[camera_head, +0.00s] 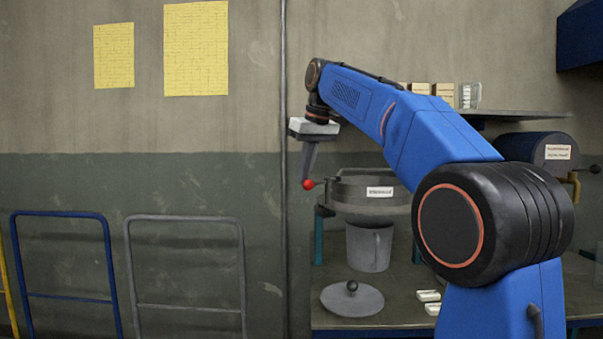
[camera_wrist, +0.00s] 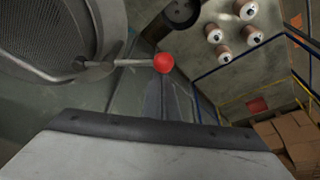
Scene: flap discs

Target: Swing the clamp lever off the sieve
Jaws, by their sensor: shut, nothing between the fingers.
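The sieve (camera_head: 350,192) is a round grey metal frame with a white label, standing on a support above the bench. In the wrist view its mesh (camera_wrist: 40,28) and rim fill the upper left. The clamp lever (camera_wrist: 130,63) is a thin metal rod that runs from a pivot at the mesh edge, across the rim, to a red ball knob (camera_wrist: 163,63). The knob also shows left of the sieve in the head view (camera_head: 308,185). My gripper (camera_head: 306,178) points down, shut and empty, its tips close by the knob. I cannot tell whether they touch it.
A grey pot (camera_head: 368,248) stands below the sieve, with a round lid (camera_head: 352,300) on the bench. A dark drum (camera_head: 535,150) and a shelf (camera_head: 520,113) are at the right. Blue and grey rail frames (camera_head: 185,220) stand by the wall. The space left of the knob looks free.

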